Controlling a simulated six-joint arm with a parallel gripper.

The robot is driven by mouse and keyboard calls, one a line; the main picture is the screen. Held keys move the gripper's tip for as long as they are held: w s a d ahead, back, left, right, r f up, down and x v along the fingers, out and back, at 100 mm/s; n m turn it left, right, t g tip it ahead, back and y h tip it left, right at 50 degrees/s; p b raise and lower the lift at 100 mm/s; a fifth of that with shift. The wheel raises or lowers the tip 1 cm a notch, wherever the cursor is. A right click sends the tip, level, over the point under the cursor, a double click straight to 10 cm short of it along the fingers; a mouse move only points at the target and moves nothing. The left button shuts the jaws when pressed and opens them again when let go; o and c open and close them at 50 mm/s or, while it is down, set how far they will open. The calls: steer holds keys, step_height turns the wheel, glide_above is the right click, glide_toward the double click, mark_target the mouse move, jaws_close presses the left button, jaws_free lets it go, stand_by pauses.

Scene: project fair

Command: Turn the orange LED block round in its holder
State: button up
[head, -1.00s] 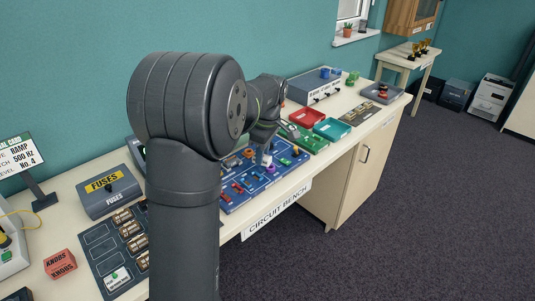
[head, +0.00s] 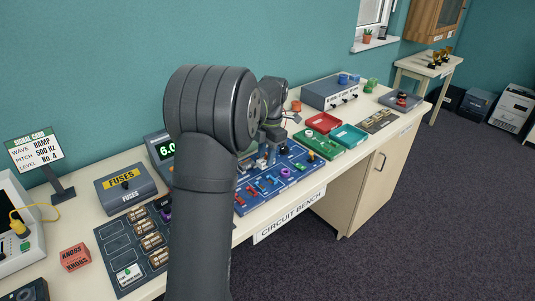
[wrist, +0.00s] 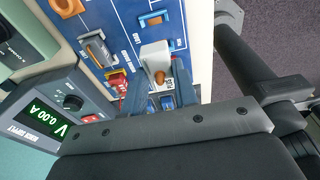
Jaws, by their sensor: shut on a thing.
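The orange LED block shows in the wrist view as a pale grey block (wrist: 155,56) with an orange dome (wrist: 159,77) and a small printed label. My gripper (wrist: 158,98) is shut on it, with a dark finger at each side. In the head view my gripper (head: 262,158) is over the back left part of the board (head: 296,180), and my arm hides much there.
Red (head: 322,123) and teal (head: 348,135) trays lie right of the board. A fuse box (head: 126,190) and a battery panel (head: 112,236) are at left.

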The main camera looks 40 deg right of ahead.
steer(key=shift+f, duration=3.45)
steer(key=shift+f, duration=0.7)
steer(key=o, duration=1.5)
steer(key=shift+o, duration=0.2)
steer(key=shift+r, duration=0.1)
steer(key=shift+r, duration=3.9)
steer(key=shift+f, duration=3.15)
steer(key=shift+r, duration=0.1)
